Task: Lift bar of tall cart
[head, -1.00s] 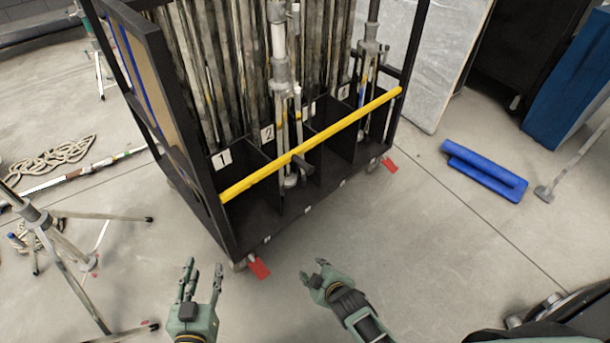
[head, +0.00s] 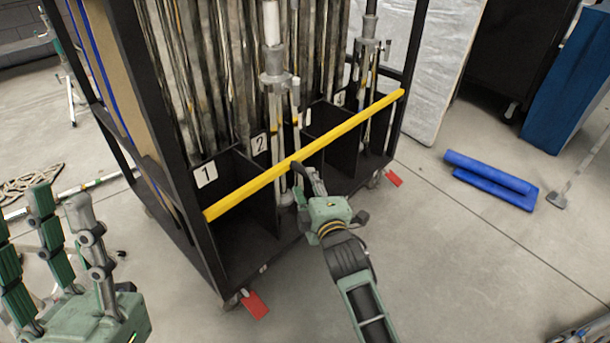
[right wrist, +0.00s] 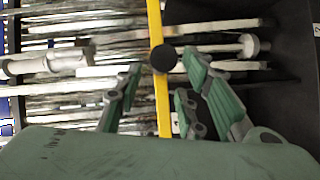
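The tall black cart (head: 188,212) stands upright, loaded with poles. Its yellow bar (head: 250,185) runs slantwise across the open front, and it also shows in the right wrist view (right wrist: 162,100). A round black knob (right wrist: 164,59) sits at the bar in the right wrist view. My right gripper (head: 318,188) is just in front of the bar's middle. In the right wrist view its fingers (right wrist: 165,88) are spread on both sides of the bar, not closed on it. My left gripper (head: 64,215) is open and empty at lower left, apart from the cart.
Red tags (head: 254,304) hang low by the cart's wheels. Blue pieces (head: 490,180) lie on the floor at right, near a pole with a flat foot (head: 558,199). A pale panel (head: 432,80) stands behind. The floor before the cart is clear.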

